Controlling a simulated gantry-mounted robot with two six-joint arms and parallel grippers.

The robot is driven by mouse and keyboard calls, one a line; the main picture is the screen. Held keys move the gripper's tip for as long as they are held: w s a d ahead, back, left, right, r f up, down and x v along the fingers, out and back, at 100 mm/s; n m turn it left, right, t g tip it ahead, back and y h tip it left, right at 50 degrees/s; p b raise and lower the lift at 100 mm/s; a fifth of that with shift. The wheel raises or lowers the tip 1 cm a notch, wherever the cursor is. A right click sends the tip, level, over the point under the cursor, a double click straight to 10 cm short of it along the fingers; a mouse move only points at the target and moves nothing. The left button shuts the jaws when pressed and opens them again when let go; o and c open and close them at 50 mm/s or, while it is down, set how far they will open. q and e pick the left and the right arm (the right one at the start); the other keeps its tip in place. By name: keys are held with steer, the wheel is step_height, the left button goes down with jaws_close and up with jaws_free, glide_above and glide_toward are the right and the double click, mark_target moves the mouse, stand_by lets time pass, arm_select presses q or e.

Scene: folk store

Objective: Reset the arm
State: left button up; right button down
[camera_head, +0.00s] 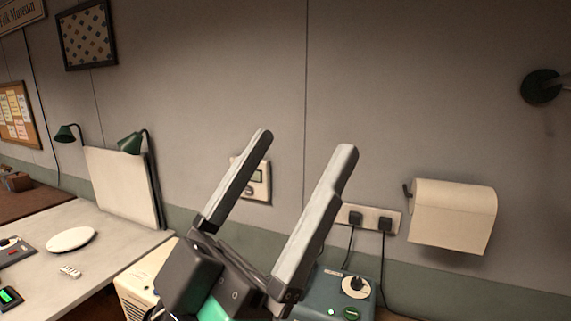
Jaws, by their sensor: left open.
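My left gripper (303,143) is raised in the middle of the head view, its two long grey fingers pointing up in front of the wall. The fingers are well apart and nothing is between them except the view of the wall and part of a white wall box. My right gripper is not in view.
A white table (120,255) at left bears a white plate (71,240) and small devices. A teal box with a dial (345,292) sits low behind the gripper. A socket strip (368,218) and paper roll (453,213) are on the wall.

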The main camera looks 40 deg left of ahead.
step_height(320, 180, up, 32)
steer(key=p, duration=3.2)
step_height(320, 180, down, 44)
steer(key=b, duration=4.4)
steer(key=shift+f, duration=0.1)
